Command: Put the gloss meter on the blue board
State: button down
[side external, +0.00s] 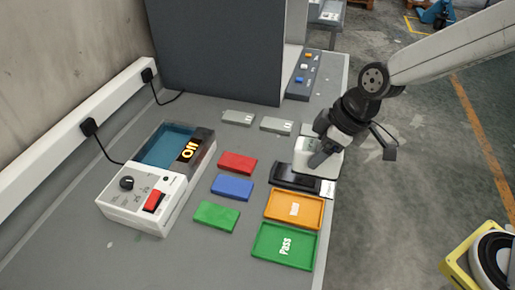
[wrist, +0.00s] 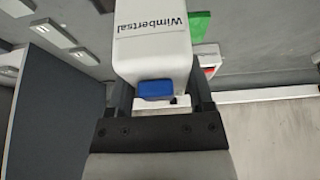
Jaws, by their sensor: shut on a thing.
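The gloss meter (side external: 318,155) is a white box at the right edge of the bench. In the wrist view its white body (wrist: 152,45) carries the print "Wimbertsal" and a blue button. My gripper (wrist: 158,92) is shut on it, one finger on each side. In the side view my gripper (side external: 324,150) comes down over it from the upper right and hides part of it. Whether it touches the bench is unclear. The blue board (side external: 232,188) lies flat and bare left of the gripper, between the red board (side external: 238,163) and the green board (side external: 216,216).
A black tray (side external: 290,178), an orange tray (side external: 294,209) and a green "Pass" tray (side external: 285,246) line the right edge. Grey plates (side external: 238,118) lie behind, before a tall dark panel (side external: 215,50).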

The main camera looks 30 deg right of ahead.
jog(key=w+a, duration=0.1)
jog(key=a, duration=0.5)
jog(key=shift+w+a, duration=0.4)
send_over(232, 185)
jog(key=shift+s+d+f, duration=0.1)
jog(key=shift+s+f, duration=0.05)
jog(key=shift+f, duration=2.2)
jog(key=shift+s+f, duration=0.1)
jog(key=shift+f, duration=2.2)
jog(key=shift+w+f, duration=0.25)
jog(key=shift+f, duration=1.6)
jog(key=shift+f, duration=0.1)
